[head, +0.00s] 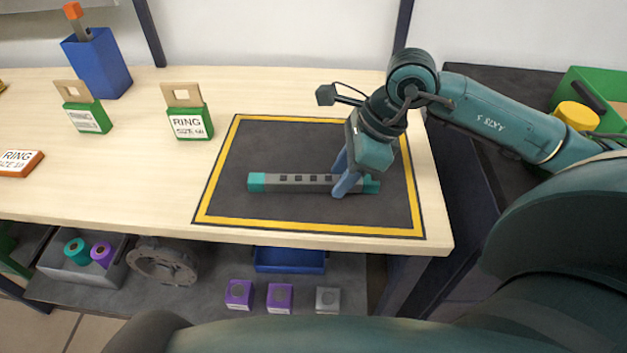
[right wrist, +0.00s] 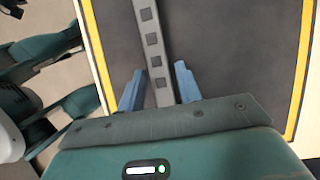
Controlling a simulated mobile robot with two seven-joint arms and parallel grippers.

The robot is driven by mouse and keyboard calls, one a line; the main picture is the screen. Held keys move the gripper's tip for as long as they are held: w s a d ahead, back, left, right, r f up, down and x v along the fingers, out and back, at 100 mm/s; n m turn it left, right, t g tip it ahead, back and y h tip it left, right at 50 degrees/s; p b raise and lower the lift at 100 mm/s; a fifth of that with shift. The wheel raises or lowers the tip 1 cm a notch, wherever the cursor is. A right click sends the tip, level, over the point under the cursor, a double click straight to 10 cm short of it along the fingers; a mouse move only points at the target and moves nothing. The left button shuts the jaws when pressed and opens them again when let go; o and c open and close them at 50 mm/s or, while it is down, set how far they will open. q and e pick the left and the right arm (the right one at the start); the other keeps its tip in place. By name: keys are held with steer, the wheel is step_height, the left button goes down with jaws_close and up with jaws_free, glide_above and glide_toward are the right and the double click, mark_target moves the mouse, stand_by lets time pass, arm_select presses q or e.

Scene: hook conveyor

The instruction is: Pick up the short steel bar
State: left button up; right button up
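The short steel bar (head: 305,183) is grey with dark square marks and teal ends, and lies flat on the dark mat (head: 285,140) with the yellow border. It also shows in the right wrist view (right wrist: 152,40), running up between the fingers. My right gripper (head: 343,178) is over the bar near its right end, one blue finger on the far side and one on the near side. In the wrist view the right gripper (right wrist: 158,78) is open, with a gap between each finger and the bar. My left gripper is out of view.
Two green ring-size tags (head: 190,122) (head: 86,115), a blue holder (head: 97,63) and an orange-edged card (head: 18,162) stand or lie left of the mat. A lower shelf holds purple blocks (head: 280,298) and a grey bin (head: 83,270). The mat around the bar is clear.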

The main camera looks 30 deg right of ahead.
jaws_close()
steer(key=shift+r, duration=0.15)
